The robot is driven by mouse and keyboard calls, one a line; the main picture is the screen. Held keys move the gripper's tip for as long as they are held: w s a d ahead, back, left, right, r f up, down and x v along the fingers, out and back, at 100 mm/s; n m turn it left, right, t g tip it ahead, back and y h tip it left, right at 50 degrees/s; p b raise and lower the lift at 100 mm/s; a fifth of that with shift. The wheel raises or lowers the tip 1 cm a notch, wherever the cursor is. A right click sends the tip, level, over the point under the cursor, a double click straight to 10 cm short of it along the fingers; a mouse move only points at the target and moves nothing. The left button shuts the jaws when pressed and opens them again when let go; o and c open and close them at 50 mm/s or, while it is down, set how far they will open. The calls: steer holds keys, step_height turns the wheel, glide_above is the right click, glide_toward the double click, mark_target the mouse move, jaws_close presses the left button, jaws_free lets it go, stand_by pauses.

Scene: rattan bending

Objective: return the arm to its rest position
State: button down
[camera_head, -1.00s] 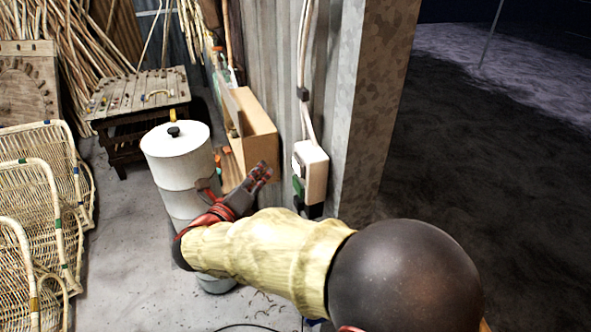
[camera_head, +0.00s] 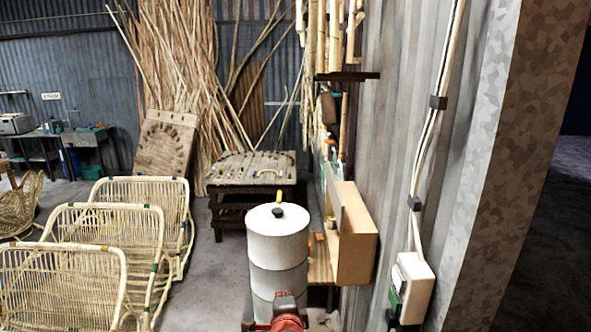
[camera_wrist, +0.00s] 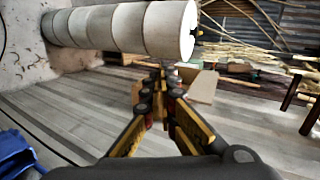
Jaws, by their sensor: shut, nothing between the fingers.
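My gripper (camera_wrist: 158,85) shows in the wrist view with its fingertips together and nothing between them. In the head view only a small red and grey part of my arm shows at the bottom edge, in front of the white cylinder's lower part. The rest of the arm is out of that view. The tall white cylinder (camera_head: 278,245) with a black lid knob stands upright there. It lies sideways across the top left of the wrist view (camera_wrist: 120,28), apart from the fingers.
A wooden box (camera_head: 356,250) is right of the cylinder by the corrugated wall. A switch box (camera_head: 412,285) hangs near the metal post. Rattan frames (camera_head: 140,235) stand at left and a peg-topped table (camera_head: 250,172) behind. Floor between them is clear (camera_head: 212,275).

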steer(key=s+d+f+n+g+y+b, duration=0.1)
steer(key=s+f+n+g+y+b, duration=0.2)
steer(key=s+n, duration=0.5)
steer(key=s+f+n+g+y+b, duration=0.1)
steer(key=s+f+n+g+b, duration=0.2)
steer(key=s+n, duration=0.5)
steer(key=s+d+f+h+b, duration=0.1)
steer(key=s+d+b, duration=0.3)
steer(key=s+d, duration=0.4)
steer(key=s+d+f+g+h+b, duration=0.1)
steer(key=s+d+h+b, duration=0.3)
steer(key=s+d, duration=0.4)
steer(key=d+f, duration=0.1)
steer(key=d, duration=0.3)
steer(key=shift+d+f+n+b, duration=0.25)
steer(key=shift+d+n+b, duration=0.05)
steer(key=shift+d+b, duration=0.1)
